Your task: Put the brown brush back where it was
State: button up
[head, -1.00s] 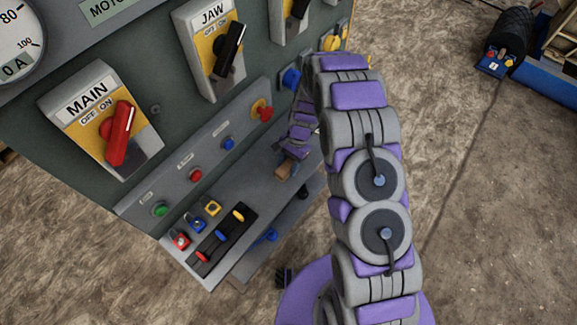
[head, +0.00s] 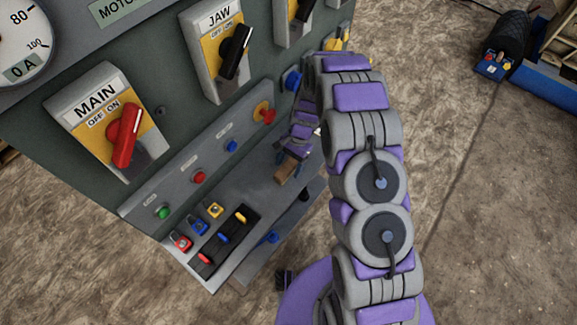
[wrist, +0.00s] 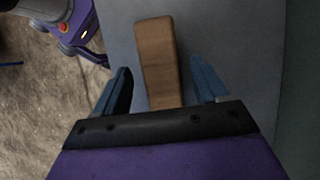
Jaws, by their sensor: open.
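The brown brush (head: 287,169) lies on the grey shelf of the control cabinet, at its right part, partly hidden by my arm. In the wrist view the brush's brown handle (wrist: 158,62) lies lengthwise between the two blue fingers of my gripper (wrist: 162,88). The fingers are open, with a gap on each side of the handle. In the head view my gripper (head: 300,160) is at the brush, mostly hidden behind my arm links. The brush's lower end is hidden by the gripper body in the wrist view.
The shelf (head: 262,185) also holds red, blue and yellow padlocks (head: 198,228) and a black tray (head: 225,236) with small coloured items. Buttons and the MAIN (head: 124,135) and JAW (head: 234,52) switches stand on the panel above.

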jog(key=v, duration=0.3)
jog(key=p+v, duration=0.1)
jog(key=v, duration=0.2)
jog(key=p+v, duration=0.1)
jog(key=v, duration=0.3)
jog(key=shift+d+f, duration=0.1)
jog(key=shift+d, duration=0.15)
jog(key=s+d+r+n+h, duration=0.1)
jog(key=s+d+r+n, duration=0.15)
jog(key=s+r, duration=0.6)
jog(key=s+d+r+n, duration=0.1)
jog(key=s+d+r, duration=0.3)
jog(key=r, duration=0.8)
jog(key=s+d+r+n+t+h, duration=0.1)
jog(key=s+d+r+n, duration=0.1)
jog(key=s, duration=0.9)
jog(key=s+d+r+n, duration=0.2)
jog(key=s+r, duration=0.2)
jog(key=s, duration=0.8)
jog(key=shift+d+r+t+h, duration=0.2)
jog(key=shift+d+t+h, duration=0.2)
jog(key=shift+s, duration=0.1)
